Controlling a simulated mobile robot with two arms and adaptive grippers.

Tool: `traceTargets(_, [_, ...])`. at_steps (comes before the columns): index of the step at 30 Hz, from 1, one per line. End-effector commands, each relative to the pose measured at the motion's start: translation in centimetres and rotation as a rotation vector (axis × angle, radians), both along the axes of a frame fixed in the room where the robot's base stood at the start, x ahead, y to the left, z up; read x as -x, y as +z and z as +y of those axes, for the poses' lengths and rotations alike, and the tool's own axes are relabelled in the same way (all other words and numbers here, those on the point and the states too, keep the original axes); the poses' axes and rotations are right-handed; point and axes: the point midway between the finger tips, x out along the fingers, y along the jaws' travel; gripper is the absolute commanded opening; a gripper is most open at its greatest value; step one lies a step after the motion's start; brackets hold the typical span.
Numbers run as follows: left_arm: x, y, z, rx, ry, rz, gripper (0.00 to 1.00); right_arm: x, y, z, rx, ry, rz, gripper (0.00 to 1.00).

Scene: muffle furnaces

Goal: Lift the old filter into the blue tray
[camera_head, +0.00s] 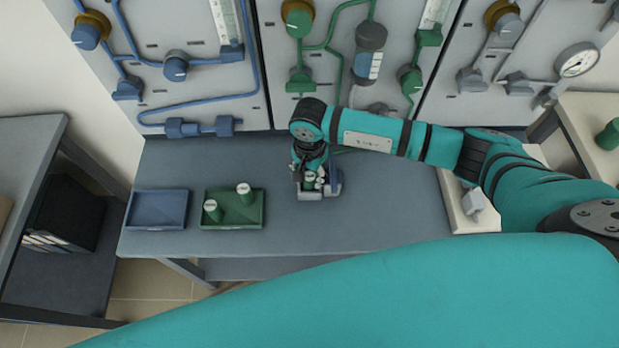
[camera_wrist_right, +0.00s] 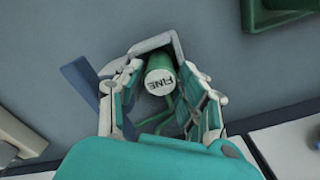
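A green cylinder with a white end lettered FINE (camera_wrist_right: 159,82) stands between the fingers of my right gripper (camera_wrist_right: 162,72) in the right wrist view. The fingers are spread on either side of it, with narrow gaps visible. In the head view my right gripper (camera_head: 311,176) reaches down over a small grey and blue holder (camera_head: 333,187) on the bench and partly hides it and what is in it. The blue tray (camera_head: 157,222) is empty at the left of the bench. My left gripper is not in view.
A green tray (camera_head: 232,223) with two white-topped green cylinders (camera_head: 244,191) lies between the blue tray and the holder. Panels with pipes and valves (camera_head: 175,66) rise behind the bench (camera_head: 390,215). Bare bench lies right of the holder.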

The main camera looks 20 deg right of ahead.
Motion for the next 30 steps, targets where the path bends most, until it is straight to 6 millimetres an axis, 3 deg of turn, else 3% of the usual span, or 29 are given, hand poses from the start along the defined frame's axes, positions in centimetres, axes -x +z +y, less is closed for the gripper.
traceTargets(4, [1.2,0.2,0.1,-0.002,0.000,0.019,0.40,0.0,-1.1,0.0,0.000,0.001,0.000,0.38])
traceTargets(10, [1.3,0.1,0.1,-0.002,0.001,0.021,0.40,0.0,-1.2,0.0,-0.001,0.001,-0.001,0.38])
traceTargets(19, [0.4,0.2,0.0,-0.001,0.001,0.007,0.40,0.0,-1.2,0.0,-0.001,0.001,-0.001,0.00])
traceTargets(30, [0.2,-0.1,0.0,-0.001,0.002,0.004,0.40,-0.1,-0.7,0.0,-0.001,0.000,-0.003,0.00])
